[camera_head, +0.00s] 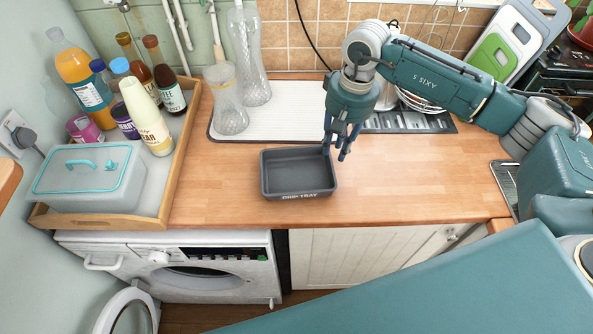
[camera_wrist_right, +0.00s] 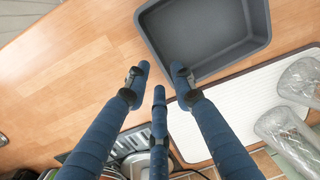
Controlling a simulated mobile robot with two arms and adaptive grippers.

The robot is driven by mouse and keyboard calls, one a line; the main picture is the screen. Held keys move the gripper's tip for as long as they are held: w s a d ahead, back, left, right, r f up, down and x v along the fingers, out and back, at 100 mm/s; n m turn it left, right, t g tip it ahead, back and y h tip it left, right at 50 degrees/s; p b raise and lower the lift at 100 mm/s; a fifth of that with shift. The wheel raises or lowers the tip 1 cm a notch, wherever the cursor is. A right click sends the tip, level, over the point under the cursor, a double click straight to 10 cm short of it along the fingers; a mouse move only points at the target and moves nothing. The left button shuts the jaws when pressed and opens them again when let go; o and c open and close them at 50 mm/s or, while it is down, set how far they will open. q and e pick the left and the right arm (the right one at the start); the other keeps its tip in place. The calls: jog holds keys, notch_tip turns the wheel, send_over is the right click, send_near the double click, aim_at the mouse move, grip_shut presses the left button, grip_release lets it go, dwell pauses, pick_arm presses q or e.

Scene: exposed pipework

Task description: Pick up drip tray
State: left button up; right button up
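The drip tray (camera_head: 298,192) is a dark grey rectangular tray with "DRIP TRAY" in white on its front. It sits empty and flat on the wooden worktop, and part of it shows at the top of the right wrist view (camera_wrist_right: 205,70). My right gripper (camera_head: 336,154) points down at the tray's back right corner. In the right wrist view its blue fingers (camera_wrist_right: 160,72) are spread with nothing between them, and the tray's edge lies just beyond the tips. Whether a finger touches the tray, I cannot tell. My left gripper is not in view.
A white ribbed mat (camera_head: 285,108) with clear bottles (camera_head: 228,105) lies behind the tray. A wooden-edged tray (camera_head: 178,180) with several bottles and a grey lidded box (camera_head: 90,180) stands at left. The worktop (camera_head: 420,185) right of the drip tray is clear.

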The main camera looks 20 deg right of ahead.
aim_at(331, 165)
jog(key=shift+a+f, duration=0.1)
jog(key=shift+f, duration=0.8)
jog(key=f+p, duration=0.2)
jog(key=f, duration=0.1)
jog(key=f+p, duration=0.1)
jog(key=shift+s+a+f+p, duration=0.3)
jog(key=shift+a+p, duration=0.05)
jog(key=shift+p, duration=0.05)
jog(key=shift+f, duration=0.35)
jog(key=shift+w+f, duration=0.1)
jog(key=shift+f, duration=0.05)
jog(key=shift+c, duration=0.3)
grip_shut()
